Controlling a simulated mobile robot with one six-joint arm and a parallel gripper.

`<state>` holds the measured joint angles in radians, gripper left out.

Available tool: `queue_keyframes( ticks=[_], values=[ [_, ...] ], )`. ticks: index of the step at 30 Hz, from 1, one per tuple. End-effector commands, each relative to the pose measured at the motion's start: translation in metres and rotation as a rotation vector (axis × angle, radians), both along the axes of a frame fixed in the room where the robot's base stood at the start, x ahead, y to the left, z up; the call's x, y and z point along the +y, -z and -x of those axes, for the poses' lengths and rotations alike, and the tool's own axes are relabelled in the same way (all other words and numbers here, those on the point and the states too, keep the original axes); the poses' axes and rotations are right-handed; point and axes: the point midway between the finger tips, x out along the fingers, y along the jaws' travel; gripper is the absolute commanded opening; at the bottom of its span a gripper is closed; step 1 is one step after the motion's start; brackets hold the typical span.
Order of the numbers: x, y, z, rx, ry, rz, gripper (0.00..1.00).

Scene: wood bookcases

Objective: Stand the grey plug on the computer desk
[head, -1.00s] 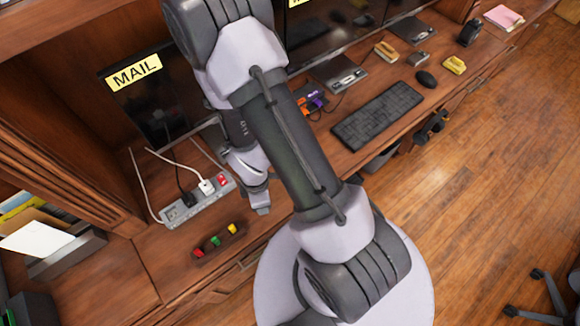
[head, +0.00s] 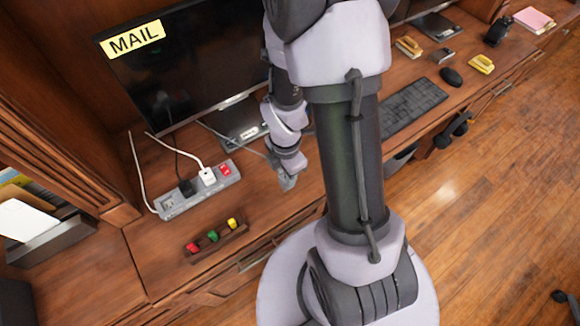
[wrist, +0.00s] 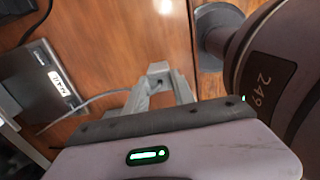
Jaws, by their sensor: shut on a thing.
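The grey plug (wrist: 158,70) is between the fingertips of my gripper (wrist: 160,84) in the wrist view. A grey cable (wrist: 95,100) runs from it to the left. In the head view my gripper (head: 287,182) points down over the computer desk (head: 262,205), right of the power strip (head: 178,203); the plug itself is hard to make out there. The desk's bare brown wood (wrist: 120,30) lies beyond the plug in the wrist view. I cannot tell whether the plug touches it.
The power strip holds a black plug (head: 186,187), a white plug (head: 207,176) and a red switch (head: 225,170). A wooden holder (head: 215,243) with coloured pieces sits in front. The MAIL monitor (head: 185,75) stands behind; a keyboard (head: 412,106) lies right.

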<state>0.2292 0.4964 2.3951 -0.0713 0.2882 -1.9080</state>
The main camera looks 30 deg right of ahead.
Motion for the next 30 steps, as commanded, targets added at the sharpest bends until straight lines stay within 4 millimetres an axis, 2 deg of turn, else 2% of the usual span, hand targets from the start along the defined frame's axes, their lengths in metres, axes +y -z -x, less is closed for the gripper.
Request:
queue_keyframes(
  ticks=[3, 9, 12, 14, 20, 25, 26, 28, 30],
  values=[
    [-0.019, 0.001, -0.020, 0.001, 0.003, 0.000, 0.00],
    [-0.037, 0.004, -0.039, 0.000, 0.001, 0.000, 0.00],
    [-0.036, 0.034, -0.039, 0.002, 0.000, 0.000, 0.00],
    [-0.036, 0.045, -0.038, 0.002, 0.000, 0.000, 0.00],
    [-0.036, 0.040, -0.039, 0.000, 0.000, 0.000, 0.00],
    [-0.036, 0.045, -0.039, 0.000, 0.000, 0.000, 0.00],
    [-0.036, 0.044, -0.039, 0.000, 0.000, 0.000, 0.36],
    [-0.036, 0.044, -0.039, 0.000, 0.000, 0.000, 0.50],
    [-0.036, 0.044, -0.039, 0.000, 0.000, 0.000, 0.52]
  ],
)
